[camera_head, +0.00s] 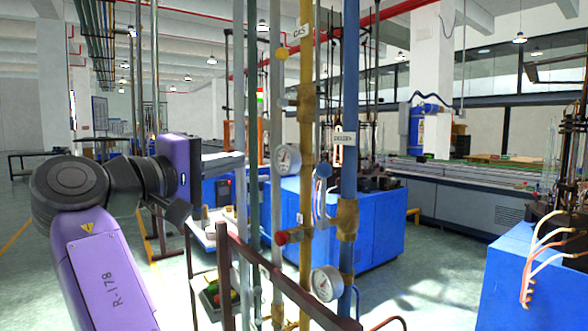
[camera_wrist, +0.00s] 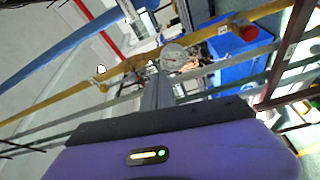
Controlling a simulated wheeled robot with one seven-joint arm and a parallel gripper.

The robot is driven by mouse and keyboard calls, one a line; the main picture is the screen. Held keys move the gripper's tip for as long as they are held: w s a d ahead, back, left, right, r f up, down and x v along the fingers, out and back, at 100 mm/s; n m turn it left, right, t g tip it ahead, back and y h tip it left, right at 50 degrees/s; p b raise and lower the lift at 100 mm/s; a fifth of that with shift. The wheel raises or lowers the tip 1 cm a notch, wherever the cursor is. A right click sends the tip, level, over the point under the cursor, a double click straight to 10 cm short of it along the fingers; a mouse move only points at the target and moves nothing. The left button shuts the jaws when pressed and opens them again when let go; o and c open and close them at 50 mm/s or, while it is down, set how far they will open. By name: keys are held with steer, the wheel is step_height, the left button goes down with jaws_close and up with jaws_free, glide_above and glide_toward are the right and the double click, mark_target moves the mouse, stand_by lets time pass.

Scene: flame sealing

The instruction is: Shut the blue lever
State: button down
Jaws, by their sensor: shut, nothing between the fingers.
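The blue lever (camera_head: 323,171) appears in the head view as a blue round end on a thin stem. It stands beside the blue pipe (camera_head: 350,90), above the brass valve body (camera_head: 347,218). I cannot make out the lever in the wrist view. My gripper (camera_wrist: 154,72) is shut and empty, its grey fingers pointing toward the pipes, with a pressure gauge (camera_wrist: 175,57) just past the tips. In the head view, my purple wrist is left of the pipes, well apart from the lever.
A yellow pipe (camera_head: 306,120) with a red knob (camera_head: 282,237) and grey pipes stand between my arm and the blue pipe. Gauges (camera_head: 286,159) (camera_head: 326,283) stick out from the pipes. A brown rail (camera_head: 270,270) crosses low in front. Blue cabinets (camera_head: 365,225) stand behind.

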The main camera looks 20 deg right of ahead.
steer(key=shift+s+d+f+g+h, duration=0.5)
steer(key=shift+s+d+f+g, duration=0.4)
steer(key=shift+s+f+g, duration=0.25)
steer(key=shift+w+d+r, duration=0.1)
steer(key=shift+w+r, duration=0.05)
steer(key=shift+w, duration=0.05)
glide_above(323, 196)
steer(key=w+a, duration=0.1)
steer(key=a, duration=0.3)
steer(key=shift+w+p, duration=0.1)
steer(key=shift+p, duration=0.25)
steer(key=shift+m, duration=0.3)
